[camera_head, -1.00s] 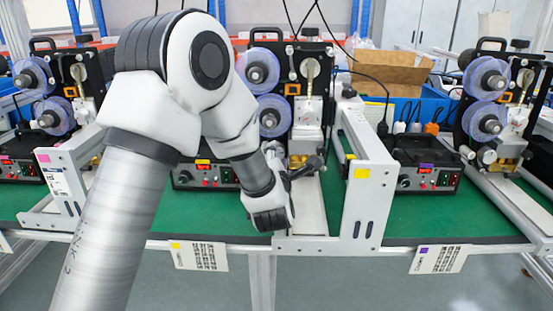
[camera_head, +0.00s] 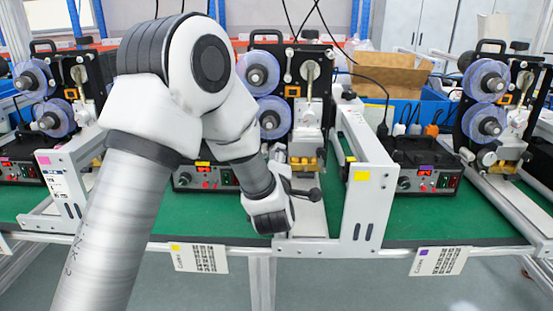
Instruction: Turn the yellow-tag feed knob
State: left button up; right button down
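The yellow-tag station is the middle one. Its control box (camera_head: 205,178) carries a yellow tag and a dark round knob (camera_head: 183,178) at its left end, clear of my gripper. Its coder (camera_head: 290,75) stands behind my arm. A yellow tag (camera_head: 362,175) also marks the white frame on the right. My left arm comes in from the left, with its wrist low in front of the coder. My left gripper (camera_head: 305,193) is a small dark shape pointing right, below the brass-coloured part (camera_head: 305,164). Its fingers are too small to tell apart, and contact with a feed knob cannot be made out.
The white side frame (camera_head: 362,205) stands right of my gripper. A purple-tag control box (camera_head: 428,178) and its coder (camera_head: 490,105) are farther right, a pink-tag station (camera_head: 42,160) at left. Green bench surface (camera_head: 420,220) is clear before the purple-tag box.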

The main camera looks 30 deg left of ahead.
pick_arm(q)
jog(key=shift+f+m, duration=0.1)
jog(key=shift+m, duration=0.2)
jog(key=o, duration=1.1)
jog(key=v, duration=1.1)
jog(key=shift+d, duration=0.2)
jog(key=shift+s+d, duration=0.15)
jog(key=shift+s, duration=0.25)
